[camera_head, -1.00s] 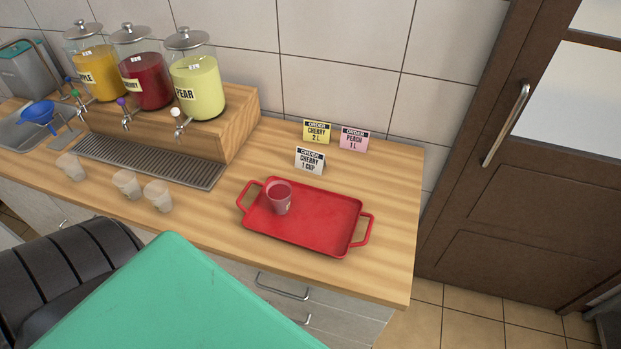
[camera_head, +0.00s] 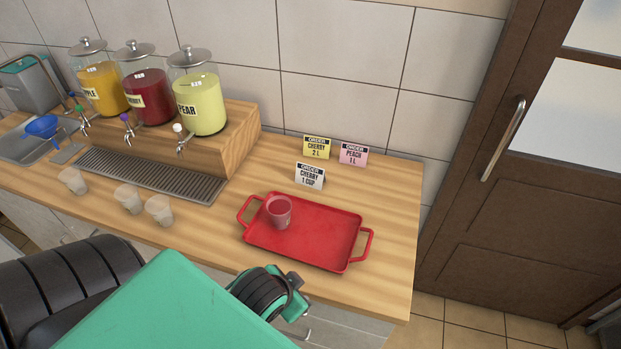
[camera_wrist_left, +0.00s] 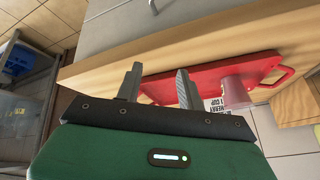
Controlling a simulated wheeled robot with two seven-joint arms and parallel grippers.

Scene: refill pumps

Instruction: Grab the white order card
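The white order card (camera_head: 310,175) reads "CHERRY 1 CUP" and stands on the wooden counter just behind the red tray (camera_head: 340,264). It also shows in the left wrist view (camera_wrist_left: 213,105), partly hidden behind the tray and cup. My left gripper (camera_wrist_left: 158,78) shows in the wrist view with its two grey fingers apart and nothing between them. It is in front of the counter, on the near side of the tray. In the head view its fingers are hidden; only my green and black arm parts show. My right gripper is not in view.
A yellow card (camera_head: 316,148) and a pink card (camera_head: 353,155) stand behind the white one. Several cups and juice dispensers are at left. The counter right of the white card is clear.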

